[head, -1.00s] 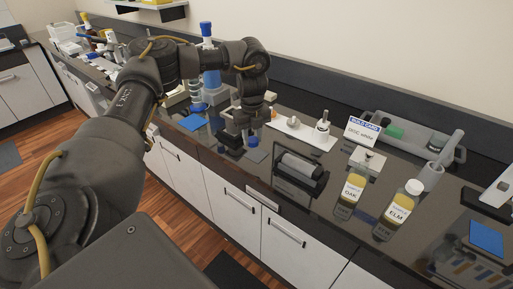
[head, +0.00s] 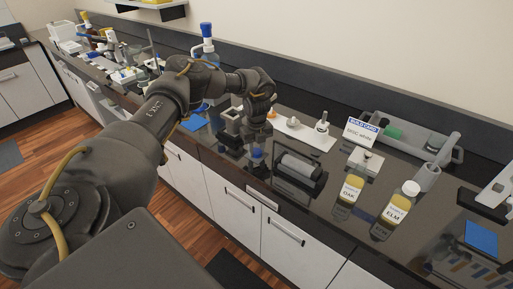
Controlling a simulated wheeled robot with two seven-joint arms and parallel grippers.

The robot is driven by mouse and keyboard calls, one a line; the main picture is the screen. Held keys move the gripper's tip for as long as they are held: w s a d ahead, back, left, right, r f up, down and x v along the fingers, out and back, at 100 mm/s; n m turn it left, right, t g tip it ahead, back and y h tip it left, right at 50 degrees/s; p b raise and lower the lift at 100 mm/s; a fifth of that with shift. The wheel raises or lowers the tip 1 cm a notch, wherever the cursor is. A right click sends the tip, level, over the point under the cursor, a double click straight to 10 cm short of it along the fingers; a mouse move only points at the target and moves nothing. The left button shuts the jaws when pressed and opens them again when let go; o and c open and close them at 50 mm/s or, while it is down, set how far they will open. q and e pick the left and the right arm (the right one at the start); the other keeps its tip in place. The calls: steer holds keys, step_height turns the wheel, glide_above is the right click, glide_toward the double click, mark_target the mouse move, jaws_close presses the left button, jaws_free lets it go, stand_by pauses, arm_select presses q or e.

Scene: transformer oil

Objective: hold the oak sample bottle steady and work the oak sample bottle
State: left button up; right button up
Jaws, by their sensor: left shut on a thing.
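The oak sample bottle (head: 351,188) stands upright on the dark counter, right of centre. It holds yellow liquid, has a white OAK label, and shows no white cap like its neighbour's. My left gripper (head: 257,143) points down over the counter, well to the left of the oak bottle and apart from it. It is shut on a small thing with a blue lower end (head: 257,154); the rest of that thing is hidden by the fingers. My right gripper is not in view.
The white-capped ELM bottle (head: 397,208) stands right of the oak bottle. A dark tray with a grey cylinder (head: 298,167) lies between my gripper and the oak bottle. A build card (head: 362,131), a grey bin (head: 410,138) and a blue pad (head: 482,237) are nearby.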

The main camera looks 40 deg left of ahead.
mark_target(257, 151)
arm_select(q)
steer(key=shift+s, duration=0.1)
steer(key=o, duration=1.1)
steer(key=shift+f, duration=0.1)
steer(key=shift+c, duration=0.2)
step_height(257, 151, up, 12)
steer(key=b, duration=0.1)
steer(key=shift+r+b, duration=0.2)
steer(key=shift+b, duration=0.15)
steer(key=shift+d+f, duration=0.1)
